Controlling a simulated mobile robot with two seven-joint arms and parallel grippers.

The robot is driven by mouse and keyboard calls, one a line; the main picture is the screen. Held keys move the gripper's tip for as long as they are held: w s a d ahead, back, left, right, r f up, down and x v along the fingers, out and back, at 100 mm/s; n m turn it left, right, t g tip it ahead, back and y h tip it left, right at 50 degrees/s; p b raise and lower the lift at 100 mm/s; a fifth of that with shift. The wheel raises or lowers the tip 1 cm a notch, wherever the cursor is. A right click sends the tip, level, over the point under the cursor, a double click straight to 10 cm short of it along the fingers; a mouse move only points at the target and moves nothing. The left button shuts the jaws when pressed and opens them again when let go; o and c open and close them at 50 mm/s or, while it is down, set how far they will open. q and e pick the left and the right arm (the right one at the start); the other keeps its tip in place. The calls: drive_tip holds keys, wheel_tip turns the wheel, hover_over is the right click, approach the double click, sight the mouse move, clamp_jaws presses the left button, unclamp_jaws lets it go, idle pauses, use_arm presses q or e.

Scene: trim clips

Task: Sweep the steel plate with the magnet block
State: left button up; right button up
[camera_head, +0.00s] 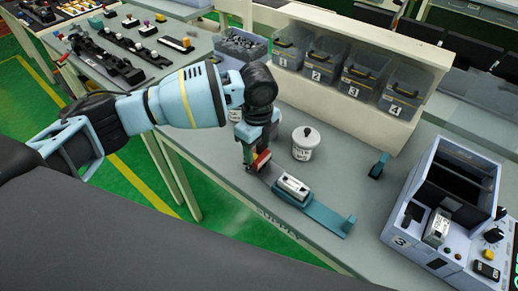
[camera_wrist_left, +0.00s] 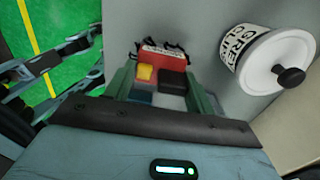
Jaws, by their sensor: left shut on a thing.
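My left gripper (camera_head: 256,157) is shut on a red block (camera_head: 262,160), which looks like the magnet block, above the table's near edge. In the left wrist view, the block (camera_wrist_left: 163,54) shows a red labelled face beyond the fingers (camera_wrist_left: 165,92), with small dark pieces along its far edge. Yellow, black and grey parts show between the fingers. A blue strip-like fixture (camera_head: 328,216) with a raised end lies right of the gripper. A silver-white labelled block (camera_head: 293,187) sits on it. I cannot tell which part is the steel plate. My right gripper is out of view.
A white lidded tub (camera_head: 304,147) stands behind the fixture; it also shows in the left wrist view (camera_wrist_left: 262,55). A small teal piece (camera_head: 378,166) stands to the right. A grey-blue machine (camera_head: 447,200) is at far right. Numbered bins (camera_head: 352,80) line the back.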

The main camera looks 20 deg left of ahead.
use_arm(q)
drive_tip(key=shift+r+p, duration=0.35)
drive_tip(key=shift+r, duration=1.6)
drive_tip(key=shift+r, duration=0.1)
drive_tip(key=n, duration=0.2)
drive_tip(key=a+r+n, duration=0.1)
drive_tip(key=n, duration=0.2)
drive_tip(key=shift+s+a+r, duration=0.1)
drive_tip(key=shift+s+a, duration=0.05)
drive_tip(key=a+r+n, duration=0.1)
drive_tip(key=n, duration=0.4)
drive_tip(key=s+a+r+n, duration=0.1)
drive_tip(key=n, duration=0.5)
drive_tip(key=a+r+n, duration=0.1)
drive_tip(key=a+n, duration=0.1)
drive_tip(key=n, duration=0.4)
drive_tip(key=shift+s+r, duration=0.25)
drive_tip(key=shift+s, duration=0.1)
